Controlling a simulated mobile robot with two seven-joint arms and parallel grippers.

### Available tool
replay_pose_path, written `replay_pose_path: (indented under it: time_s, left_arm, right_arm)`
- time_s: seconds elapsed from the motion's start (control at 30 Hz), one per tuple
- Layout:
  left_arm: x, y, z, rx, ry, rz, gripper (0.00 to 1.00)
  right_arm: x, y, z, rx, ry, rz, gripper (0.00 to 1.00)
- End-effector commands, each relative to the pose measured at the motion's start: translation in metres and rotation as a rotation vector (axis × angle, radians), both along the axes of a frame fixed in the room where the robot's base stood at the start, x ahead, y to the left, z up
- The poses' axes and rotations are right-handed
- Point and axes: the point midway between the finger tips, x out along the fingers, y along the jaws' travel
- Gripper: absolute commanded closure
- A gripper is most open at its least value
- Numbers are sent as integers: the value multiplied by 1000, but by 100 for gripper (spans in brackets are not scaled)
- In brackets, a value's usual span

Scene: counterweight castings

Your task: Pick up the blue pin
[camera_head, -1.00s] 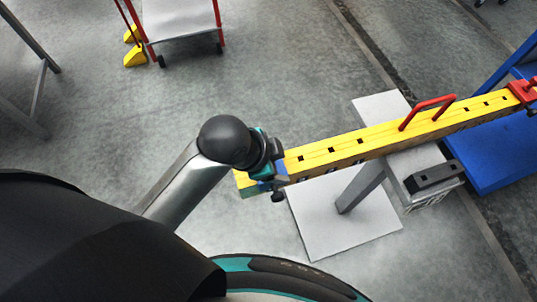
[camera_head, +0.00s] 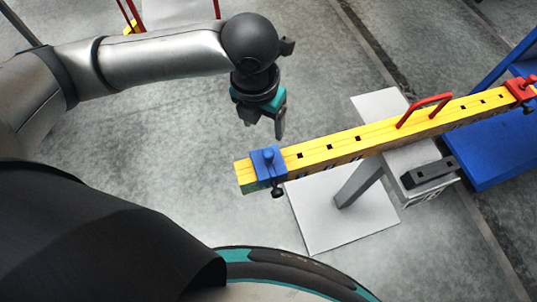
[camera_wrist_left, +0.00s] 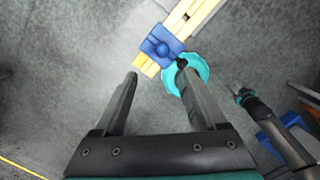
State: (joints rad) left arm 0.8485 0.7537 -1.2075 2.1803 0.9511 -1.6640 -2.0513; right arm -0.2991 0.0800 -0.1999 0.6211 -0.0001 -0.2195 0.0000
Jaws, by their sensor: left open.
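A blue block (camera_head: 258,166) sits over the near left end of the yellow beam (camera_head: 330,148). A small round blue pin (camera_head: 268,154) stands up from its top; block and pin also show in the left wrist view, where the pin (camera_wrist_left: 162,47) is beyond the fingertips. My left gripper (camera_head: 263,127) is open and empty, above and behind the block, apart from it, fingers pointing down. In the left wrist view its two fingers (camera_wrist_left: 157,70) are spread. What looks like my right gripper (camera_wrist_left: 235,90) shows small at the right there; its jaws are unclear.
A black knob (camera_head: 278,192) hangs beside the block. A red handle (camera_head: 425,108) and a red clamp (camera_head: 521,89) are farther along the beam. A grey stand (camera_head: 360,187) on a pale plate (camera_head: 320,225) supports it. A black casting (camera_head: 430,174) lies beside the beam.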

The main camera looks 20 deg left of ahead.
Motion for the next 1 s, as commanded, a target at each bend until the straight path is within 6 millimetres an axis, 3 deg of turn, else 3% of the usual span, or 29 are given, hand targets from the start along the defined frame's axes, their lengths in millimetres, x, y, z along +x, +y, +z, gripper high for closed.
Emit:
replay_pose_path:
  time_s: [0.4,0.73,1.0]
  left_arm:
    - [8,-2,-79,2,4,-4,26]
    - [10,-4,-106,1,2,-3,26]
    - [12,-7,-142,2,1,-3,26]
  right_arm:
    - [0,0,-5,0,1,-1,50]
    - [-1,0,-5,0,2,-1,50]
    - [-1,0,-5,0,2,0,50]
